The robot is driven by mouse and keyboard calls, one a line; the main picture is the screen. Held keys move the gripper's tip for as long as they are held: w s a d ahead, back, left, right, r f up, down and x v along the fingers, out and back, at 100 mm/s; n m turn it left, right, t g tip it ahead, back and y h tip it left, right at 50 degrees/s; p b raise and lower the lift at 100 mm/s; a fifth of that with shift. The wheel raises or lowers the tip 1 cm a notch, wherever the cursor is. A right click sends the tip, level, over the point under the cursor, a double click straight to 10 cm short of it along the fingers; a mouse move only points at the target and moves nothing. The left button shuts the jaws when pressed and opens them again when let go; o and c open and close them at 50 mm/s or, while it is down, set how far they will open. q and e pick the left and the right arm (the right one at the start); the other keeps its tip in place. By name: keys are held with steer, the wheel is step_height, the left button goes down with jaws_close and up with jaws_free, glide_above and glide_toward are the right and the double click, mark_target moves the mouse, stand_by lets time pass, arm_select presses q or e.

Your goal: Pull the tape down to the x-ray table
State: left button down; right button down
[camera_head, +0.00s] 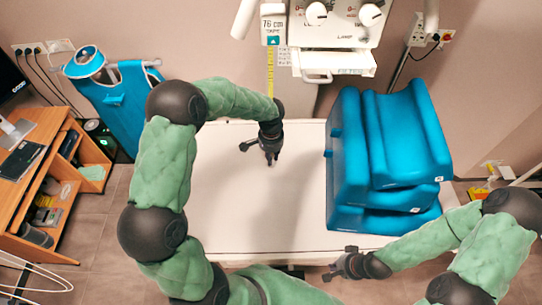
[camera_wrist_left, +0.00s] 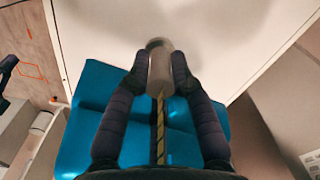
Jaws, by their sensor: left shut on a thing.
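The yellow tape (camera_head: 270,82) hangs from the x-ray unit (camera_head: 330,25), below a label reading 76 cm TAPE, and goes out of sight behind my left arm. My left gripper (camera_head: 259,152) is over the far part of the white x-ray table (camera_head: 225,205). In the left wrist view, its fingers (camera_wrist_left: 160,68) are shut on the grey end piece (camera_wrist_left: 160,75) of the tape, and the yellow strip (camera_wrist_left: 159,125) runs between them. I cannot tell if the end piece touches the table. My right gripper (camera_head: 338,264) is open and empty by the table's front edge.
Stacked blue cushions (camera_head: 400,140) fill the table's right part; they also show in the left wrist view (camera_wrist_left: 90,105). A blue apron (camera_head: 122,105) hangs at the left, beside a wooden desk (camera_head: 60,190). The table's left and front middle are clear.

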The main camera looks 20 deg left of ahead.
arm_select(q)
step_height(320, 180, down, 24)
steer(key=b, duration=1.6)
steer(key=shift+r+b, duration=0.1)
steer(key=shift+b, duration=0.25)
steer(key=c, duration=1.2)
jaws_free()
steer(key=shift+o, duration=0.2)
steer(key=shift+r, duration=0.15)
step_height(320, 180, up, 12)
